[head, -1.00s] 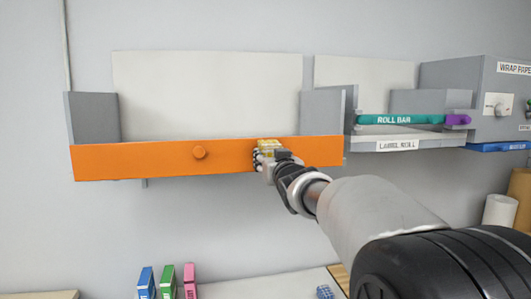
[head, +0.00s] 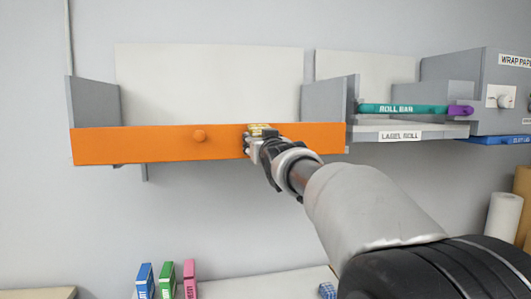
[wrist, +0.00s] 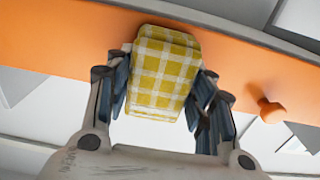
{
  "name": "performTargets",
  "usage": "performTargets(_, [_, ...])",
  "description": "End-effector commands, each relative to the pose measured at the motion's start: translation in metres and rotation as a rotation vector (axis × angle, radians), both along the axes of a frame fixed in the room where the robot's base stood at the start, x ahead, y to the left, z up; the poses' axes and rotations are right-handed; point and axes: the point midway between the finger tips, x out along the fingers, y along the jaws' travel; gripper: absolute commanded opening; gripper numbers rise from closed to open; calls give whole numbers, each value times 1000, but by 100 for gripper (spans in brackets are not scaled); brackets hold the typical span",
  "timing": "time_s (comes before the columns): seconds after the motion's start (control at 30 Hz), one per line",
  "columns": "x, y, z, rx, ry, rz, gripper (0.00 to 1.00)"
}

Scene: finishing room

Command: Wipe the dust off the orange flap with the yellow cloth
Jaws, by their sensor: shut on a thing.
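The orange flap (head: 160,146) is a long panel across the front of a grey wall shelf, with a round orange knob (head: 199,136) left of its middle. It also crosses the wrist view (wrist: 60,40). My gripper (head: 259,141) is at the flap, right of the knob. It is shut on the yellow checked cloth (wrist: 163,70), a folded pad between the fingers; a bit of it shows in the head view (head: 263,129). The cloth lies over the flap's face in the wrist view; I cannot tell whether it touches. No dust is distinguishable.
Right of the flap are a teal roll bar (head: 400,108), a purple knob (head: 461,111), a label roll shelf (head: 400,136) and a grey wrap paper unit (head: 500,75). Small coloured boxes (head: 166,279) stand on the counter below. The wall under the flap is clear on the left.

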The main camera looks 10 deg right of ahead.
Motion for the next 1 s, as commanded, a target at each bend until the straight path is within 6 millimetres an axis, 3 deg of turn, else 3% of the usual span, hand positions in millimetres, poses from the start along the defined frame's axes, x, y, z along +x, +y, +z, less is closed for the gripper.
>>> performTargets(0.57, [-1, 9, -2, 3, 2, 7, 21])
performTargets(1.0, [-44, 7, -1, 1, 0, 5, 21])
